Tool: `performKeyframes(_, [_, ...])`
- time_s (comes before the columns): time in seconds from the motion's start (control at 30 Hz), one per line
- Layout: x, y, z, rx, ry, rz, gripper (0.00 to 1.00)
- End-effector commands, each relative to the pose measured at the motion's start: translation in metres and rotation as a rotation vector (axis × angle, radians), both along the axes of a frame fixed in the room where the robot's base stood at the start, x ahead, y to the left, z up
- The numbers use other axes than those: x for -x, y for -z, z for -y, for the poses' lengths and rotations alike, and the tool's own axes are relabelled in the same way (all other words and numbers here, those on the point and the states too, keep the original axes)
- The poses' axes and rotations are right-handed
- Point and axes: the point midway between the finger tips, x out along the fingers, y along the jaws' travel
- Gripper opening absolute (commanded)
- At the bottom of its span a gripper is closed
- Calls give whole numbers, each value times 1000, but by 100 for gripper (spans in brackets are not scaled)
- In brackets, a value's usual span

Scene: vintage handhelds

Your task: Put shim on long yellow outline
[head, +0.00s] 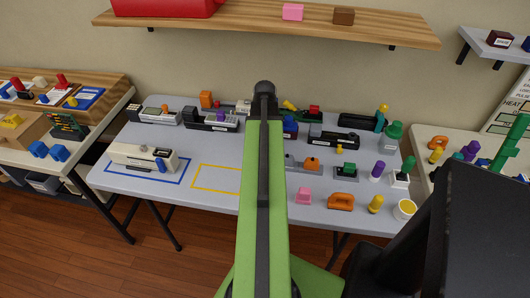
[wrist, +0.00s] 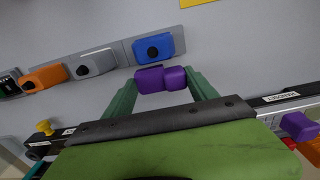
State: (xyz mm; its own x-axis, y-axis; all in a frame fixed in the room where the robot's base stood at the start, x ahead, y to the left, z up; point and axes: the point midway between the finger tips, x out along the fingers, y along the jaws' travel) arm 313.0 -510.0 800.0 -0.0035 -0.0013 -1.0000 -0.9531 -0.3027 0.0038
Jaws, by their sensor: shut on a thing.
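A long yellow outline (head: 213,178) is marked on the grey table in the head view. My green arm covers its right end. A corner of yellow marking (wrist: 197,2) shows at the top edge of the wrist view. My gripper (wrist: 161,78) is shut on a small purple two-lobed piece (wrist: 150,79), held between its two green fingers. I cannot tell whether this piece is the shim; no label on it is readable. In the head view my arm hides the gripper and the piece. A blue block with a black knob (wrist: 152,47) lies just beyond the piece in the wrist view.
A blue outline (head: 112,177) with a cream device (head: 143,156) lies left of the yellow one. Several devices and coloured blocks crowd the table's back and right, including an orange piece (head: 341,201) and a pink one (head: 304,195). The visible yellow outline is bare inside.

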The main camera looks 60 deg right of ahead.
Motion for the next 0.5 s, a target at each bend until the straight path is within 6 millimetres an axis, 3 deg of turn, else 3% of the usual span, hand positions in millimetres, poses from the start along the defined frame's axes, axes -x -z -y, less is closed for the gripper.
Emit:
performKeyframes(0.03, [0,19,0,0,0,0,28])
performKeyframes(0.1, [0,28,0,0,0,0,28])
performKeyframes(0.47, [0,29,0,0,0,0,28])
performKeyframes(0.5, [0,29,0,0,0,0,67])
